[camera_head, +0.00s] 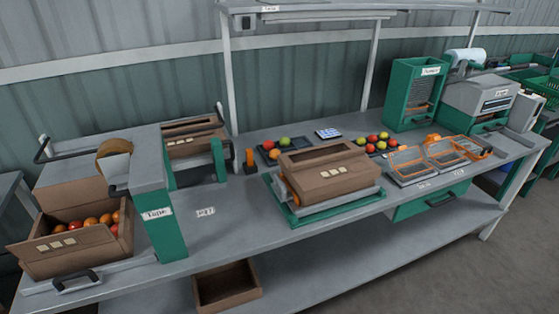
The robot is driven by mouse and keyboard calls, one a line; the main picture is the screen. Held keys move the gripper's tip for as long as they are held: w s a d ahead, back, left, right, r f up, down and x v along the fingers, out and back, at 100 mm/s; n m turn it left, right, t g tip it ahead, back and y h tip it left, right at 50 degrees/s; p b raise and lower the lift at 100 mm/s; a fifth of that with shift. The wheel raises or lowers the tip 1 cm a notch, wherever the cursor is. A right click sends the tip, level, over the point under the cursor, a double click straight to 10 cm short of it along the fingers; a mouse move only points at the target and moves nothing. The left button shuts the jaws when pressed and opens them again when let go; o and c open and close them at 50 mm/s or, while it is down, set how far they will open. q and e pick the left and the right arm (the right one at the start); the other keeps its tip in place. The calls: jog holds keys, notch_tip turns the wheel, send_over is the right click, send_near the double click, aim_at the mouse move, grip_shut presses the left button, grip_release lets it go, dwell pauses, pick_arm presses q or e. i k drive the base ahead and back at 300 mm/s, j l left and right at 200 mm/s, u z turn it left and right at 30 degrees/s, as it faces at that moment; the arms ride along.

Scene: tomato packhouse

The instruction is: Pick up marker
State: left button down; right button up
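I cannot make out a marker for certain anywhere in the head view. A small orange upright object (249,160) stands on the workbench (235,217) left of the middle; I cannot tell what it is. Neither of my grippers shows in this view, and no arm of mine is clearly seen.
An open box of tomatoes (68,262) stands at the left by the tape machine (164,232). Orange-edged trays (410,165) lie at the right, before a green dispenser (398,103). Bare bench lies left of the carton.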

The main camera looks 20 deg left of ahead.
aim_at(249, 158)
jog(key=i+l+u, duration=0.15)
jog(key=u, duration=0.3)
jog(key=i+l+u, duration=0.1)
jog(key=u, duration=0.35)
jog(key=k+l, duration=0.05)
jog(key=l, duration=0.05)
